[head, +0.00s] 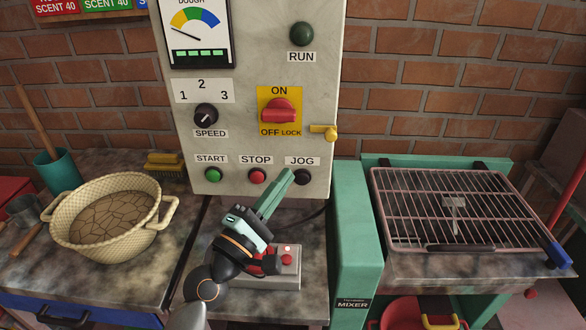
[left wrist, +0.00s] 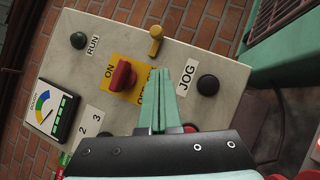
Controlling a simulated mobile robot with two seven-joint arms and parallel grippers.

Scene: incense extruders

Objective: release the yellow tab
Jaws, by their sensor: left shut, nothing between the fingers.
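The yellow tab (head: 325,132) sticks out at the right edge of the control panel (head: 232,140), just right of the OFF LOCK label. It also shows in the left wrist view (left wrist: 155,40), beyond my fingertips. The red rotary switch (head: 279,111) sits on a yellow ON/OFF plate left of the tab. My left gripper (head: 286,180) is shut and empty, in front of the panel's lower part near the JOG button (head: 302,177). In the left wrist view its green fingers (left wrist: 162,82) are together and apart from the tab. My right gripper is not in view.
A small grey box with red buttons (head: 287,262) lies below my left gripper. A green mixer housing (head: 357,235) and a wire rack (head: 450,205) stand at the right. A woven basket (head: 104,215) sits at the left.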

